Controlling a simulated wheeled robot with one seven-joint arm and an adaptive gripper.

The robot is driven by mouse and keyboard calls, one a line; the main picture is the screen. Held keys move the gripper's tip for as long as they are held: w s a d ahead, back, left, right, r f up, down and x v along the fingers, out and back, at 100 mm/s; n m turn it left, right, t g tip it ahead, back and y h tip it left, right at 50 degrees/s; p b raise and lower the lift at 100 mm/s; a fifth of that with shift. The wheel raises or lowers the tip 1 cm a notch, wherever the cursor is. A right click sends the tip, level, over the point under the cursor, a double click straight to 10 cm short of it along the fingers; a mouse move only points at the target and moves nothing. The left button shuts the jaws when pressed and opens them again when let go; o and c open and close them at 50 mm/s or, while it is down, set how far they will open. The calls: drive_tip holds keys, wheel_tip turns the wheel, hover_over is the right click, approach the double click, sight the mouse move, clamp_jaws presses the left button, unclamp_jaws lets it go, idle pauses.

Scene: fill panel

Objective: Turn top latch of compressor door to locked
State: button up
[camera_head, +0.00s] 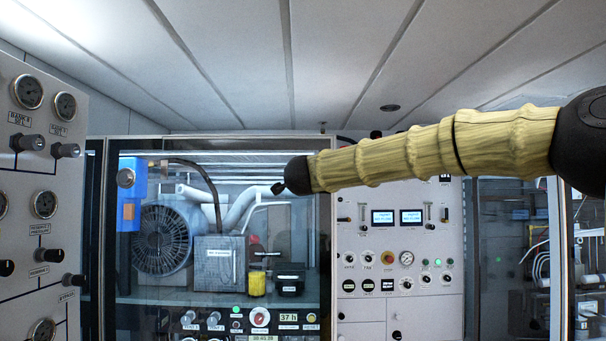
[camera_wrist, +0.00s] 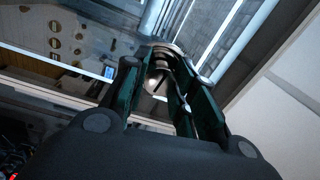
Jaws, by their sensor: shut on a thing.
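The compressor door (camera_head: 325,240) is a glass door with a dark frame, and the compressor shows behind it in the head view. It looks closed there. In the wrist view, my gripper (camera_wrist: 170,62) has its dark green fingers closed around a rounded metal piece, which appears to be the top latch (camera_wrist: 158,70). The latch's slotted, shiny end shows between the fingertips, and the rest is covered by them. In the head view, my arm hides the latch and most of the gripper. I cannot tell the latch's angle against its locked mark.
A gauge panel (camera_head: 40,160) stands close on the left. Another glass cabinet (camera_head: 510,230) stands farther right. The ceiling (camera_head: 300,60) is above my arm.

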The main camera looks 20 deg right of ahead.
drive_tip(key=shift+n+p, duration=0.35)
drive_tip(key=shift+n, duration=0.35)
drive_tip(key=shift+f, duration=0.1)
drive_tip(key=o, duration=1.1)
drive_tip(key=shift+c, duration=0.2)
drive_tip(key=v, duration=1.2)
drive_tip(key=shift+d, duration=0.15)
